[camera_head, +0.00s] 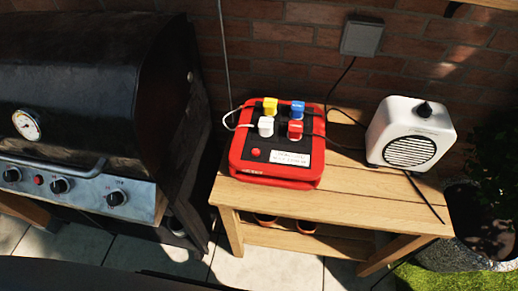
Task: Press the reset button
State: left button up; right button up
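A red box (237,160) with a dark top panel sits on the wooden garden table (350,211). A small round red button (256,153) is on the front left of its top. A white label (290,158) is beside the button, its print too small to read. Yellow (270,106), blue (297,109), white (265,126) and red (295,129) plugs stand on the box behind the button. Neither of my grippers is in the head view.
A black barbecue (90,90) with front knobs stands left of the table. A white speaker-like device (409,133) stands on the table's right side. Cables run from the box. A brick wall (290,40) is behind, and a plant pot (485,225) is at right.

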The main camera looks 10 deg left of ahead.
pick_arm(q)
jog(key=shift+c, duration=0.5)
grip_shut()
dwell(1.4)
pick_arm(e)
jog(key=shift+d, duration=0.1)
grip_shut()
